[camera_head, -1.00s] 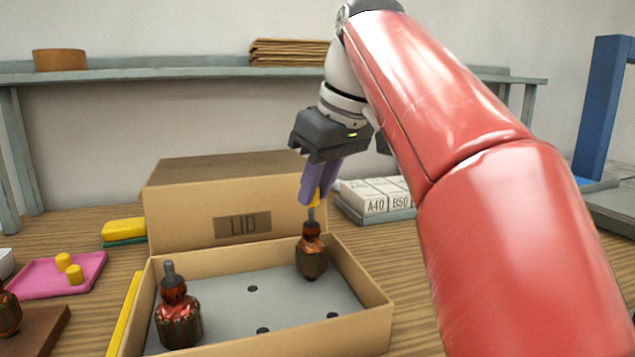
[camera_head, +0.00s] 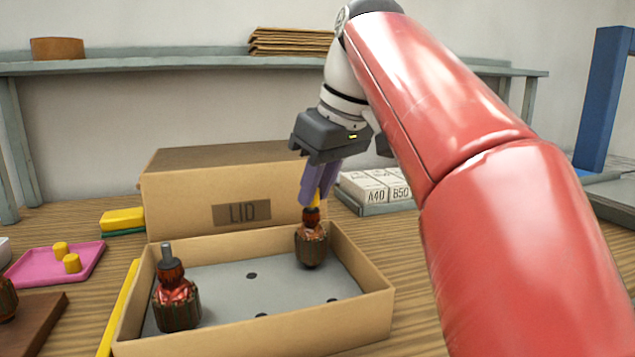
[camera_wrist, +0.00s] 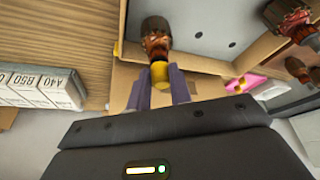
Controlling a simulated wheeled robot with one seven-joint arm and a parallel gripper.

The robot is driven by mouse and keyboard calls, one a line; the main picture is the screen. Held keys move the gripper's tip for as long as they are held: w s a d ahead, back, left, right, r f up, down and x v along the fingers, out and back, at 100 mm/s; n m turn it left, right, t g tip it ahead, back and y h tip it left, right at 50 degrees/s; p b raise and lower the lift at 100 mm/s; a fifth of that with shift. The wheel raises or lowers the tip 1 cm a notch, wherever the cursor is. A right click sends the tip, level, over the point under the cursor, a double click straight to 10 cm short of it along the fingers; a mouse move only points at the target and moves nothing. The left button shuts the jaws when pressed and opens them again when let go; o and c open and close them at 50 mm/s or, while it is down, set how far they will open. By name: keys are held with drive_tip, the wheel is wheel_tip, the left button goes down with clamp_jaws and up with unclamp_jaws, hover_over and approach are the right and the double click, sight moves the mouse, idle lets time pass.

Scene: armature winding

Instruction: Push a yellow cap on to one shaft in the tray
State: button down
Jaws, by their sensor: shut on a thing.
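My gripper (camera_head: 316,190) is shut on a yellow cap (camera_head: 315,200), which also shows between the fingers in the wrist view (camera_wrist: 159,75). The cap sits at the upper end of the far-right armature (camera_head: 312,245), in line with its shaft. The shaft is hidden there, so how deep the cap sits cannot be told. This armature stands upright in the cardboard tray (camera_head: 290,335). A second armature (camera_head: 176,300) stands at the tray's left with a bare grey shaft.
A pink dish (camera_head: 40,271) at the left holds two yellow caps (camera_head: 66,257). A box marked LID (camera_head: 190,205) stands behind the tray. Labelled white boxes (camera_head: 375,187) are at the right. Part of another armature (camera_head: 6,300) shows at the left edge.

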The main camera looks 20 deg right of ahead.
drive_tip(key=shift+f, duration=0.1)
drive_tip(key=c, duration=1.2)
unclamp_jaws()
drive_tip(key=shift+p+v, duration=1.55)
drive_tip(key=shift+v, duration=2.35)
